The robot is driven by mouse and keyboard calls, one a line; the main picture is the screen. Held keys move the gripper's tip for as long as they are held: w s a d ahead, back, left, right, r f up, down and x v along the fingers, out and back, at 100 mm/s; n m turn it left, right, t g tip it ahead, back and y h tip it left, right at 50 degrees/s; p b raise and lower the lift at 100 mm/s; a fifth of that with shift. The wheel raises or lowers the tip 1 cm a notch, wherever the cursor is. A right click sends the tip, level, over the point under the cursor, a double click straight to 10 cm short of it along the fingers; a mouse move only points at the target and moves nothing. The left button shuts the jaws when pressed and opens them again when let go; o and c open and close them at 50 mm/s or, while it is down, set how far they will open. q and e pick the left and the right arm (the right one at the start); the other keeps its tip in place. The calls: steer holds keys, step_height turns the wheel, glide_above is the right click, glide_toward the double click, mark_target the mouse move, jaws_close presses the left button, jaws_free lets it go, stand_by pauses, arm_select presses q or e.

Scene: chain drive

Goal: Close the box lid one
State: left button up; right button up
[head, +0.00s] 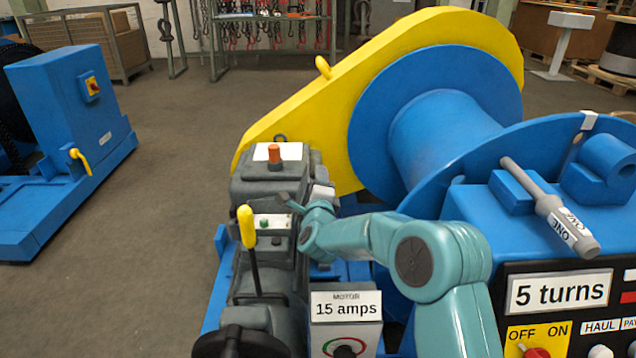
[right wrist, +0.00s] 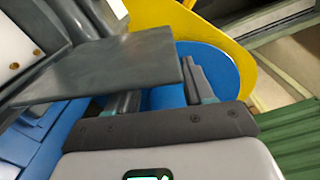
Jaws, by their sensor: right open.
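A flat dark grey plate (right wrist: 120,68), which looks like a box lid, stands out across the right wrist view from the left. I cannot tell for sure that it is lid one. My right gripper (right wrist: 165,88) is open; the plate crosses in front of its left finger and its end is close to the right finger. I cannot tell whether they touch. In the head view, my right gripper (head: 288,203) is at the grey machine housing (head: 270,185), beside a small panel with a green button (head: 264,224). My left gripper is out of view.
An orange knob (head: 274,153) and a yellow-handled lever (head: 247,228) stand up close to the right gripper. A yellow guard (head: 290,105) and blue drum (head: 440,130) rise behind. A motor box (head: 346,308) is in front.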

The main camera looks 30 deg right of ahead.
steer(key=shift+w+d, duration=0.25)
steer(key=shift+w, duration=0.3)
jaws_close()
